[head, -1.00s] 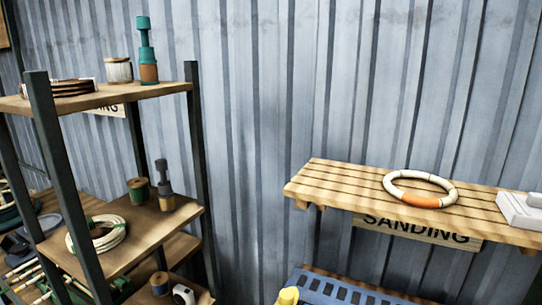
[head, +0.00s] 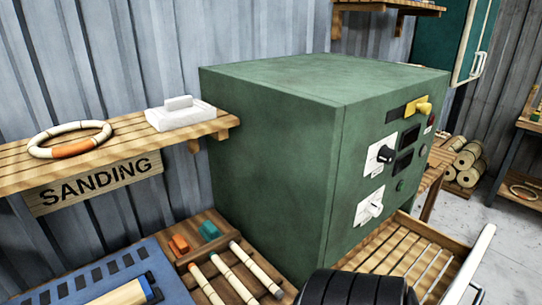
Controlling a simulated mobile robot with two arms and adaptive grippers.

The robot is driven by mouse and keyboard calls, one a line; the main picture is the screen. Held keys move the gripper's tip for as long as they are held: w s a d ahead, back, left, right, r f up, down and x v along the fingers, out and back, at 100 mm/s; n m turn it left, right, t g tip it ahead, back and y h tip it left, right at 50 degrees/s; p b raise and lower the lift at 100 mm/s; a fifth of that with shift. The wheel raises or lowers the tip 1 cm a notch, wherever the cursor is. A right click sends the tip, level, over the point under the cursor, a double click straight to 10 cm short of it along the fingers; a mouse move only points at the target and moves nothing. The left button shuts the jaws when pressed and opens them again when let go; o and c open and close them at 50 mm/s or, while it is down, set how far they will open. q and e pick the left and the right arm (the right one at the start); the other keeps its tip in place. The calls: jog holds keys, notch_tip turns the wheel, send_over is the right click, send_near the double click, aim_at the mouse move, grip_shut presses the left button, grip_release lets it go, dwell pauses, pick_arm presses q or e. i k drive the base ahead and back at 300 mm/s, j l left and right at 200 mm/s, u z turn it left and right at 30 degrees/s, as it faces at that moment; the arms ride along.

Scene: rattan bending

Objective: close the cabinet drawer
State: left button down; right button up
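A large green cabinet (head: 270,150) with dials and a yellow lever on its right-hand face stands in the middle of the head view. A slatted wooden drawer or rack (head: 410,252) extends from low on that face, at the lower right. It has a pale front panel (head: 470,262) standing apart from the cabinet, so it looks pulled out. Its lower part is cut off by the picture edge and a black ribbed shape. Neither of my grippers can be made out.
A wooden shelf (head: 20,178) with a ring and a white block is at left, above a SANDING sign. Below are a blue slotted tray (head: 85,275) and wooden rods (head: 232,272). A teal cabinet (head: 440,40) stands behind. Grey floor (head: 505,235) is clear at far right.

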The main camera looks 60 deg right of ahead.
aim_at(472, 256)
jog(key=z, duration=1.45)
jog(key=l+z, duration=0.15)
jog(key=z, duration=0.3)
jog(key=l+z, duration=0.15)
jog(key=z, duration=0.35)
jog(key=l+z, duration=0.2)
jog(key=z, duration=0.25)
jog(key=l+z, duration=0.1)
jog(key=z, duration=0.35)
jog(key=i, duration=0.05)
